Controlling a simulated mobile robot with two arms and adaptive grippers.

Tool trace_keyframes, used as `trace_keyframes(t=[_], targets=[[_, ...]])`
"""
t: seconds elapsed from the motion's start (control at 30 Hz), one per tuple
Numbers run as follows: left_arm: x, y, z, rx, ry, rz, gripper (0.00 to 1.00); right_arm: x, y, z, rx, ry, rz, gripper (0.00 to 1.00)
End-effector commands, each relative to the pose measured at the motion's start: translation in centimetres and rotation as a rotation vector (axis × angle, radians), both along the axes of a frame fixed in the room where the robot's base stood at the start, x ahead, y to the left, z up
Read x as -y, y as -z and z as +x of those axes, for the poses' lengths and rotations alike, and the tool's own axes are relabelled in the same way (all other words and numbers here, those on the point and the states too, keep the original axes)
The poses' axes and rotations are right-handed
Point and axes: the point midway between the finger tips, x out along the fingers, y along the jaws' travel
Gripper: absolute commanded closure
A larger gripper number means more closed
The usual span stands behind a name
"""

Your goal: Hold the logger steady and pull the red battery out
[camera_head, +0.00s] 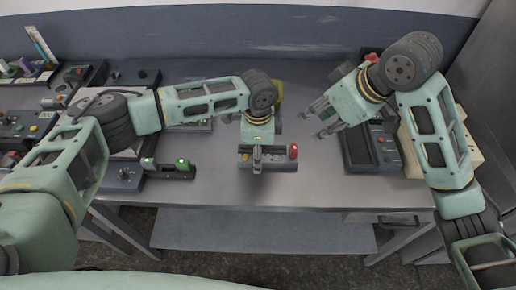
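The logger (281,163) is a small grey flat device near the front edge of the table, in the middle of the head view. The red battery (293,151) stands upright at its right end. My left gripper (257,158) points down over the logger's middle, with a finger against its near side; the far finger is hidden, so its grip cannot be told. My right gripper (317,119) is open and empty, behind and to the right of the battery, with its fingers apart and pointing left.
A dark device with a screen (360,151) and a beige box (409,150) stand to the right. A device with green lights (168,171) is left of the logger. More instruments crowd the far left. The table (313,180) is clear between logger and dark device.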

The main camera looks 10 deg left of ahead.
Motion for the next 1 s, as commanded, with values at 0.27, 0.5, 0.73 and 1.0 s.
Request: trace_keyframes(t=[0.27,0.5,0.73,1.0], targets=[[0.03,-0.01,0.0,0.0,0.0,-0.001,0.4,0.0,0.0,0.0,0.0,0.0,0.0,0.69],[0.03,-0.03,0.01,0.0,0.0,-0.001,0.61,0.0,0.0,0.0,0.0,0.0,0.0,0.69],[0.02,-0.04,0.01,0.0,0.0,-0.001,0.81,0.0,0.0,0.0,0.0,0.0,0.0,0.69],[0.02,-0.05,0.02,0.0,0.0,-0.001,0.91,-0.01,0.0,0.01,0.0,0.0,0.0,0.69]])
